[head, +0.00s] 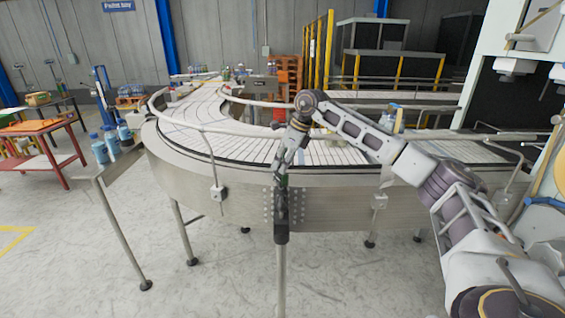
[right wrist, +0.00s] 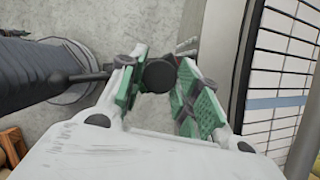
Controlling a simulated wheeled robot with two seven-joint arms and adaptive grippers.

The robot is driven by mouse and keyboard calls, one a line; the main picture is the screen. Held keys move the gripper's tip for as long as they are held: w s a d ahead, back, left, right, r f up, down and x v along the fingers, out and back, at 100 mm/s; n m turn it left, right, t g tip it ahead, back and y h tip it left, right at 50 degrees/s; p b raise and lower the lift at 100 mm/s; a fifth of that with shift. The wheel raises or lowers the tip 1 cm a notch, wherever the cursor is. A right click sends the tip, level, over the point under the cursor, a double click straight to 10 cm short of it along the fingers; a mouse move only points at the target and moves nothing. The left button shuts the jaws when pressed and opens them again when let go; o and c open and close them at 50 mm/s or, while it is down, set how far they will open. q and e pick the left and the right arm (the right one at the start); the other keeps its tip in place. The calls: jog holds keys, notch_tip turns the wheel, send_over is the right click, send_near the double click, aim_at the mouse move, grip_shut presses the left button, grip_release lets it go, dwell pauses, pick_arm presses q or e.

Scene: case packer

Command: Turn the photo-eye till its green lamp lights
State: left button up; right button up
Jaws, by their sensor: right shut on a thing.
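The photo-eye (head: 281,208) is a dark piece at the top of a grey post, in front of the curved conveyor's side in the head view. My right gripper (head: 282,176) comes down on it from above. In the right wrist view the green-padded fingers of my right gripper (right wrist: 160,92) are shut on a dark, round part of the photo-eye (right wrist: 157,73). I can make out no lit lamp on it in either view; its face is largely hidden by the fingers. My left gripper is not in view.
The curved conveyor (head: 240,190) with its steel side and guard rails lies right behind the photo-eye. Its grey post (head: 281,280) stands on open floor. A red table (head: 40,127) is farther left.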

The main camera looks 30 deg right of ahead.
jog(key=shift+m, duration=0.4)
jog(key=shift+a+m+t+h+b, duration=0.1)
jog(key=shift+m+t+h+b, duration=0.5)
jog(key=shift+m, duration=1.4)
jog(key=shift+h, duration=0.3)
jog(key=o, duration=1)
jog(key=v, duration=1.2)
jog(key=shift+w, duration=0.2)
